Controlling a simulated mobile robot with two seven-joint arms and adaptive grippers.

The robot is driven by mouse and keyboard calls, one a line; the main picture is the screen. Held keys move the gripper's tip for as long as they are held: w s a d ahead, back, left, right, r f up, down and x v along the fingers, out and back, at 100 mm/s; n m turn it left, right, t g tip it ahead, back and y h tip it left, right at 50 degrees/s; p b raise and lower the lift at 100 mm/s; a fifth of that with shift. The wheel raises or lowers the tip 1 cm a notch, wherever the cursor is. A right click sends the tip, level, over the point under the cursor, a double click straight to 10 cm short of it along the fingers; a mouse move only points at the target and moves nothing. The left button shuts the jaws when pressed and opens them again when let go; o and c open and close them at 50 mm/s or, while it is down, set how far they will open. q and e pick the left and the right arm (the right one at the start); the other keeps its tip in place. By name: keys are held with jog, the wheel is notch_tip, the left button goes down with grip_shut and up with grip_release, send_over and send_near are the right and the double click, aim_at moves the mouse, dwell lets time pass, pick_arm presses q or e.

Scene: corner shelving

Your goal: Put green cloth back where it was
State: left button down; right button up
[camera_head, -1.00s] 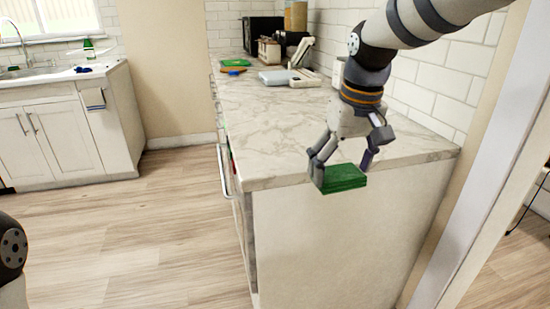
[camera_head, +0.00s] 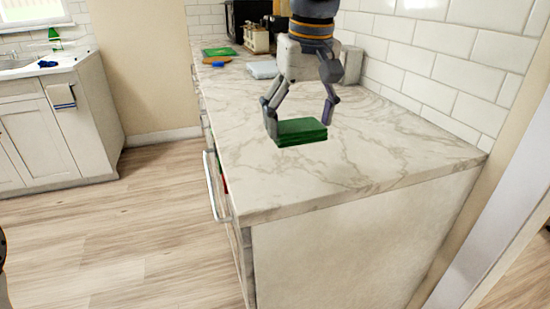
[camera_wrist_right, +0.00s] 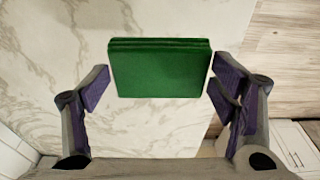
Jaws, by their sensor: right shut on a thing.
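The green cloth (camera_head: 302,131) is a flat folded stack. My right gripper (camera_head: 299,118) is shut on it, with one finger at each side. The cloth appears above the marble countertop (camera_head: 370,165), near its front part; I cannot tell the exact gap. In the right wrist view the cloth (camera_wrist_right: 160,70) lies level between the two purple-padded fingers of my right gripper (camera_wrist_right: 160,88), with the marble beyond it.
A drawer with a handle (camera_head: 213,187) stands slightly open on the counter's left side. A flat green item (camera_head: 218,51), a blue item (camera_head: 217,64) and a grey-white item (camera_head: 262,69) lie farther back. A tiled wall (camera_head: 440,60) bounds the right. The front counter is clear.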

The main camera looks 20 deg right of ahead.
aim_at(279, 128)
jog(key=a+f, duration=0.1)
jog(key=f, duration=0.1)
jog(key=a+f, duration=0.1)
jog(key=f, duration=0.1)
jog(key=w+a+f, duration=0.1)
jog(key=a, duration=0.1)
jog(key=shift+w+f, duration=0.1)
jog(key=shift+f, duration=0.3)
jog(key=shift+d+f, duration=0.2)
jog(key=shift+f, duration=1.05)
jog(key=shift+f, duration=0.1)
jog(key=o, duration=1)
jog(key=shift+o, duration=0.2)
jog(key=r, duration=0.4)
jog(key=s+r, duration=0.1)
jog(key=r, duration=0.7)
jog(key=shift+s, duration=0.4)
